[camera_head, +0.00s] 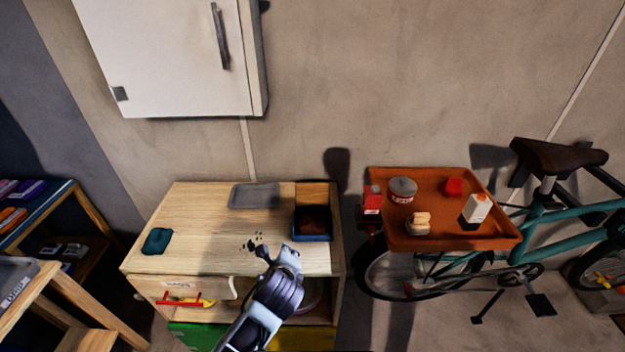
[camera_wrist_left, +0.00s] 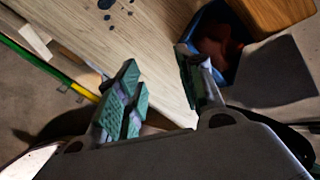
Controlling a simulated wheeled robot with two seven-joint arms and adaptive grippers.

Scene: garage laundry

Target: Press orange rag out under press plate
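A dark blue bin (camera_head: 312,238) stands at the right end of the wooden bench top; it also shows in the left wrist view (camera_wrist_left: 216,14). A dark reddish-orange cloth (camera_head: 312,220) lies inside it, also in the left wrist view (camera_wrist_left: 215,45). A wooden board (camera_head: 313,194), perhaps the press plate, is behind the bin and not over the cloth; its edge shows in the left wrist view (camera_wrist_left: 280,12). My left gripper (camera_head: 266,252) is over the bench's front part, left of the bin. In its wrist view the fingers (camera_wrist_left: 160,92) are apart and empty. My right gripper is out of view.
A teal rag (camera_head: 157,241) lies at the bench's left and a grey tray (camera_head: 254,196) at the back. Dark spots (camera_head: 252,246) mark the bench top. An orange tray (camera_head: 440,241) with several items is above the bicycle at right.

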